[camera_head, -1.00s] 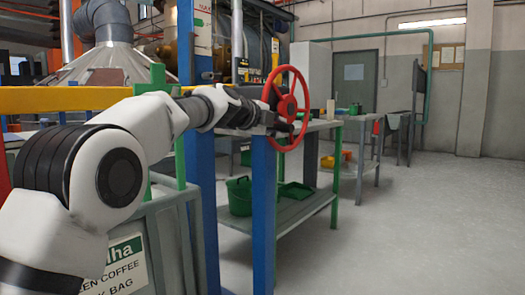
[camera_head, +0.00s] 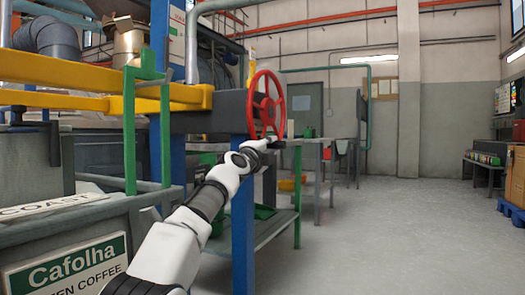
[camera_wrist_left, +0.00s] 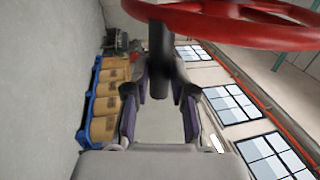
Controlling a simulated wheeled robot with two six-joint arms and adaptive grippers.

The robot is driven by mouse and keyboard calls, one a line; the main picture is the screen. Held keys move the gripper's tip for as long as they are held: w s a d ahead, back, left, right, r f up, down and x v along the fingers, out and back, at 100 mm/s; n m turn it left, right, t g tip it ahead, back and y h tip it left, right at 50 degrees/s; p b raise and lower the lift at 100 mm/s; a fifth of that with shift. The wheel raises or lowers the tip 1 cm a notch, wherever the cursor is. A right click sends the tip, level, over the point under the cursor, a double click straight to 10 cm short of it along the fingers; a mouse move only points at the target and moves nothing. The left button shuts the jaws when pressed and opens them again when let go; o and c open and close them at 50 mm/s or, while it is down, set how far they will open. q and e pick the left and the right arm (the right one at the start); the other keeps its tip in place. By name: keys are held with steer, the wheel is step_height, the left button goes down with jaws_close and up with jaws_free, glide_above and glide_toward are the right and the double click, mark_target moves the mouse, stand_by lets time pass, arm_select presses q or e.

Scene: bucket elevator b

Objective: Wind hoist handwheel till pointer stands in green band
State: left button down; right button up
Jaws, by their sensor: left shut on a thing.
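The red hoist handwheel (camera_head: 278,104) stands upright at the end of a dark beam, in the middle of the head view. In the left wrist view its rim and spokes (camera_wrist_left: 215,15) cross the top. My left gripper (camera_head: 268,143) is at the wheel's lower edge, reached from below. In the left wrist view its two fingers stand on either side of the wheel's dark handle (camera_wrist_left: 159,50) and are shut on it. The pointer and its green band cannot be made out. My right gripper is in neither view.
A blue post (camera_head: 243,230) and a yellow rail (camera_head: 60,98) stand close to my left arm. A grey bin with a Cafolha sign (camera_head: 70,262) is at the lower left. A bench (camera_head: 270,228) is behind the post. The floor (camera_head: 400,235) at the right is clear.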

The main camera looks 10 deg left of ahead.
arm_select(q)
steer(key=shift+w+d+f+t, duration=0.1)
steer(key=shift+w+f+t, duration=0.4)
steer(key=shift+f, duration=0.3)
steer(key=c, duration=1)
jaws_free()
steer(key=shift+w, duration=0.1)
steer(key=shift+r, duration=0.15)
